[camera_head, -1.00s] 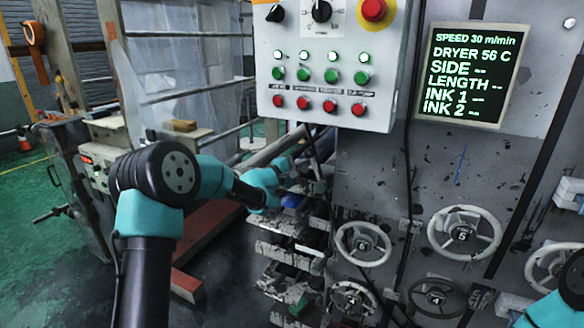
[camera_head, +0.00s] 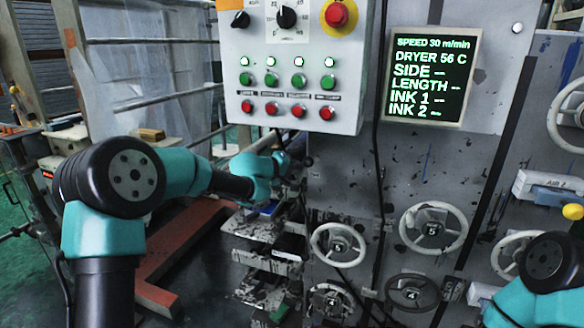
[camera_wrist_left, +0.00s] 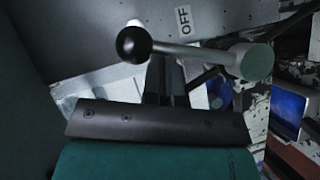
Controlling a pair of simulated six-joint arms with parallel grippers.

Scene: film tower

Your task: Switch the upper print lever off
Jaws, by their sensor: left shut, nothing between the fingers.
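A lever with a black ball knob (camera_wrist_left: 134,46) and a metal rod shows in the wrist view. The rod runs across to a round hub (camera_wrist_left: 247,61). In the head view my left gripper (camera_head: 285,165) is at the left edge of the grey machine, below the control box, where the lever is mostly hidden. Only part of my right arm shows at lower right.
The control box (camera_head: 295,80) with lit lamps and buttons hangs above the left gripper. A display (camera_head: 430,75) is to its right. Several handwheels (camera_head: 338,245) stick out below. A blue item (camera_head: 270,207) lies just under the gripper. A black cable hangs down the machine's front.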

